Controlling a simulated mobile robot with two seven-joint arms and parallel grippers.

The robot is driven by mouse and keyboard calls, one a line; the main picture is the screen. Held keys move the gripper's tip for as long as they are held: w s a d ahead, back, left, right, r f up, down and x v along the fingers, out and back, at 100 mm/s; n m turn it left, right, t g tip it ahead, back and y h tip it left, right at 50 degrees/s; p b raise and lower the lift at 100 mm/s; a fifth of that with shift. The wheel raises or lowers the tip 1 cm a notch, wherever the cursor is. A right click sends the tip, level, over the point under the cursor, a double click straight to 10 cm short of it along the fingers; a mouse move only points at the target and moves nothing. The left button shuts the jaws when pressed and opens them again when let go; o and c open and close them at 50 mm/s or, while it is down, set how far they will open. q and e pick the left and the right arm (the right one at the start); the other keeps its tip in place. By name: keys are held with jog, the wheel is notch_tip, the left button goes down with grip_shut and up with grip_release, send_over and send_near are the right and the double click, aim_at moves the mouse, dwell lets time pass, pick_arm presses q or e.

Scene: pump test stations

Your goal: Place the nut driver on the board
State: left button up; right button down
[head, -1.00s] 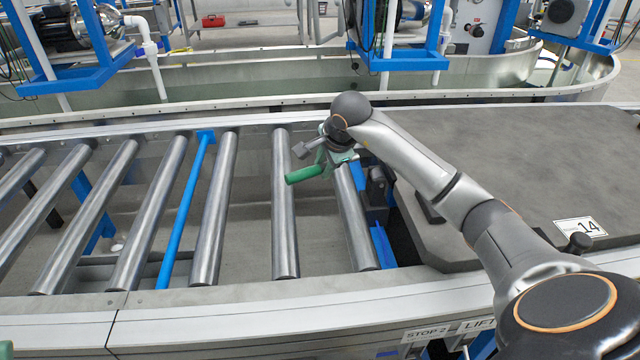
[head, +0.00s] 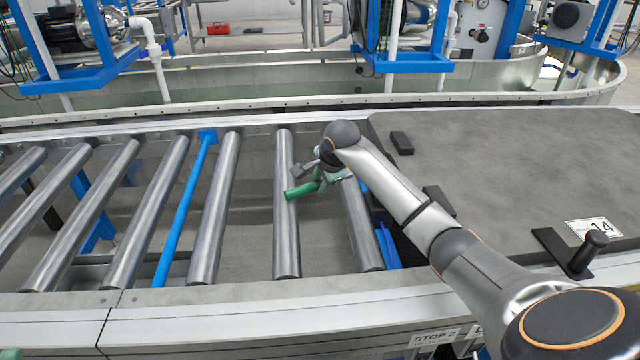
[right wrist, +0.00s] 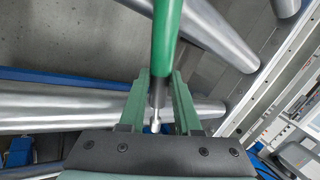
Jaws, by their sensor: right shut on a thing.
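The nut driver (head: 301,190) has a green handle and is held above the rollers, left of the board. My right gripper (head: 324,178) is shut on it. In the right wrist view the green handle (right wrist: 166,40) points away from the gripper (right wrist: 160,88), and the metal shaft (right wrist: 156,118) lies between the two green fingers. The board (head: 480,165) is a large dark grey slab at the right, partly hidden by my right arm. Only a small green piece, perhaps of my left gripper (head: 10,354), shows at the lower left corner.
Metal rollers (head: 285,235) with open gaps fill the left and middle. A blue bar (head: 185,210) runs between them. The board carries a small black block (head: 402,143), a black bracket with a knob (head: 594,242) and a "14" label (head: 588,228). Its middle is clear.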

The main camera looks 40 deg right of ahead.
jog(key=shift+f, duration=0.15)
jog(key=c, duration=0.6)
grip_release()
